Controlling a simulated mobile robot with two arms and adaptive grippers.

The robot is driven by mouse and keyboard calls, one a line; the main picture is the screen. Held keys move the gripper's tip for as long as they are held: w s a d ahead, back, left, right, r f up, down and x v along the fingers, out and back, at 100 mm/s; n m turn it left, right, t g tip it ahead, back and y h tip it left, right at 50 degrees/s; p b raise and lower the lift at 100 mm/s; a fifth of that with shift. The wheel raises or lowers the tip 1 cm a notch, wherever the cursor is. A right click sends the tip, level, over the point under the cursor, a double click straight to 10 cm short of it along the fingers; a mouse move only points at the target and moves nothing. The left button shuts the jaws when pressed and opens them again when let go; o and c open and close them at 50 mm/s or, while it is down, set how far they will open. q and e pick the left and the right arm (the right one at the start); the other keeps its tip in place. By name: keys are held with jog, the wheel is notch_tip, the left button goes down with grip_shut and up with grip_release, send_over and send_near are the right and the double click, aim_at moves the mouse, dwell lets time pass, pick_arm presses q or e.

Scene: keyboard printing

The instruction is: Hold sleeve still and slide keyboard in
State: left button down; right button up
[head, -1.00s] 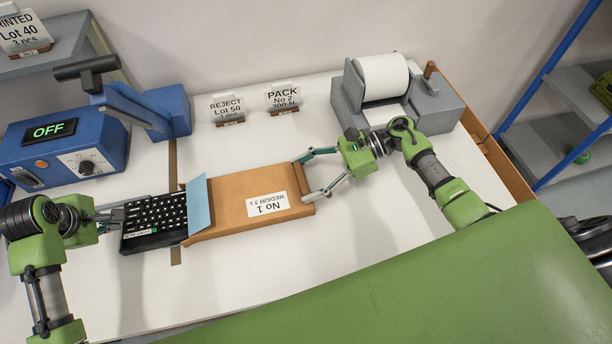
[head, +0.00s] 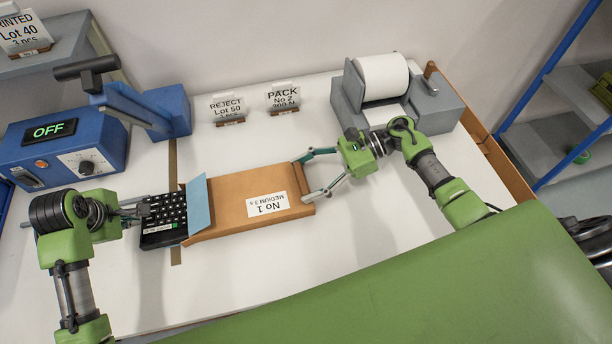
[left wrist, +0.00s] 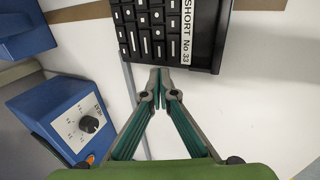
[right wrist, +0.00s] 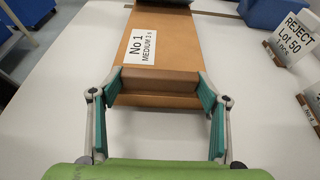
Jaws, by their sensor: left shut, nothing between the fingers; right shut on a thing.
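The brown cardboard sleeve (head: 235,190) lies flat on the table with a "No 1 MEDIUM" label and a blue flap (head: 198,204) at its left, open end. The black keyboard (head: 163,222) is partly inside that end; its left part sticks out. In the left wrist view the keyboard (left wrist: 150,35) shows a "SHORT No 33" label. My left gripper (left wrist: 162,75) is shut and empty, its tips at the keyboard's outer end. My right gripper (right wrist: 158,95) is shut on the sleeve's closed end, a finger on each side; the sleeve also shows in the right wrist view (right wrist: 165,45).
A blue machine (head: 70,150) reading OFF stands at the left. REJECT (head: 227,108) and PACK (head: 283,97) signs stand behind the sleeve. A grey roll dispenser (head: 435,105) is at the back right. The table in front of the sleeve is clear.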

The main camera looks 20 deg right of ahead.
aim_at(172, 213)
pick_arm(q)
jog(key=shift+s+d, duration=0.2)
jog(key=shift+d, duration=1.9)
jog(key=shift+s+d, duration=0.15)
jog(key=shift+d, duration=2)
jog(key=shift+s+d, duration=0.2)
jog(key=shift+d, duration=1.9)
jog(key=shift+s+d, duration=0.15)
jog(key=shift+d, duration=0.6)
pick_arm(e)
jog(key=shift+a, duration=0.1)
pick_arm(q)
jog(key=shift+d, duration=0.15)
pick_arm(e)
jog(key=shift+s+a, duration=0.1)
jog(key=shift+a, duration=0.05)
jog(key=shift+r, duration=0.1)
pick_arm(q)
jog(key=shift+w+a, duration=0.15)
jog(key=shift+a, duration=1.2)
jog(key=shift+w+a, duration=0.15)
jog(key=shift+a, duration=1.2)
jog(key=shift+r, duration=3)
pick_arm(e)
jog(key=shift+d, duration=0.3)
jog(key=o, duration=1.7)
